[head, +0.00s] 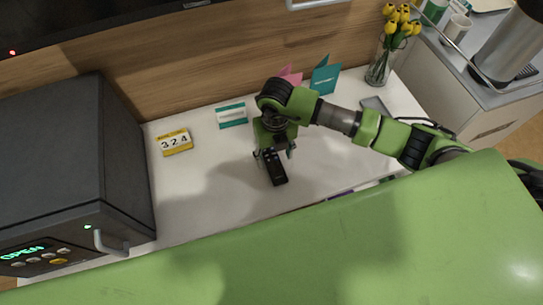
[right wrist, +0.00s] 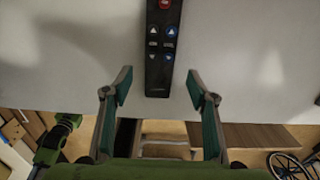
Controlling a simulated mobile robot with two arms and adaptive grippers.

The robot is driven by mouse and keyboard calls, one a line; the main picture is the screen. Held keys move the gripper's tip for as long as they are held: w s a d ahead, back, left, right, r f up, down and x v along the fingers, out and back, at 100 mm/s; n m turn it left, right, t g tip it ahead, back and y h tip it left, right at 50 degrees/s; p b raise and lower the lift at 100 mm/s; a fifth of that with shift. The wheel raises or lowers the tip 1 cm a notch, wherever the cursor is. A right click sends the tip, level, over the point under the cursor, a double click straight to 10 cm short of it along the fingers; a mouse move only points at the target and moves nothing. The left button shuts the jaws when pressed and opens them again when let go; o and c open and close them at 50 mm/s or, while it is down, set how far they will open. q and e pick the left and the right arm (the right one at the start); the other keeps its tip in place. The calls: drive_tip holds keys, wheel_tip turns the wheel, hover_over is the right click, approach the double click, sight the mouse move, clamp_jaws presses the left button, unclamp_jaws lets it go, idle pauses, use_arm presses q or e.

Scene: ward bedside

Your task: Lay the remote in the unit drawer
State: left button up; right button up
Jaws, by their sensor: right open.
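The black remote (head: 276,170) lies on the white top of the unit (head: 190,205), near its front edge. My right gripper (head: 274,154) is above the remote's far part, pointing down, open and empty. In the right wrist view the remote (right wrist: 160,50) shows its red button and several others. Its near end reaches between the open fingertips of the right gripper (right wrist: 158,88), with a gap on both sides. The unit drawer cannot be made out clearly; my green body hides most of the unit's front in the head view. My left gripper is not clearly seen.
A dark safe (head: 60,165) with a handle stands left. A yellow calendar block (head: 175,141), a teal-and-white card (head: 231,115), standing pink and teal cards (head: 325,75) and a vase of yellow tulips (head: 381,66) stand behind. The top left of the remote is clear.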

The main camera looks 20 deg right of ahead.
sight(274, 165)
wheel_tip(274, 165, down, 4)
drive_tip(key=shift+s+r+p, duration=0.15)
drive_tip(key=shift+r+p, duration=0.1)
drive_tip(key=shift+p, duration=0.25)
drive_tip(key=shift+f, duration=0.3)
drive_tip(key=c, duration=1.4)
drive_tip(key=shift+r, duration=0.1)
drive_tip(key=shift+r, duration=0.6)
drive_tip(key=s+a+r+b, duration=0.1)
drive_tip(key=s+a+r, duration=0.1)
drive_tip(key=s+r, duration=0.1)
drive_tip(key=s+a+r+b, duration=0.2)
drive_tip(key=s+a+r, duration=0.1)
drive_tip(key=s+r, duration=0.1)
drive_tip(key=s+a+r+b, duration=0.1)
drive_tip(key=s+a+r, duration=0.2)
drive_tip(key=s+r, duration=0.1)
drive_tip(key=shift+s+r, duration=0.2)
drive_tip(key=shift+r, duration=0.2)
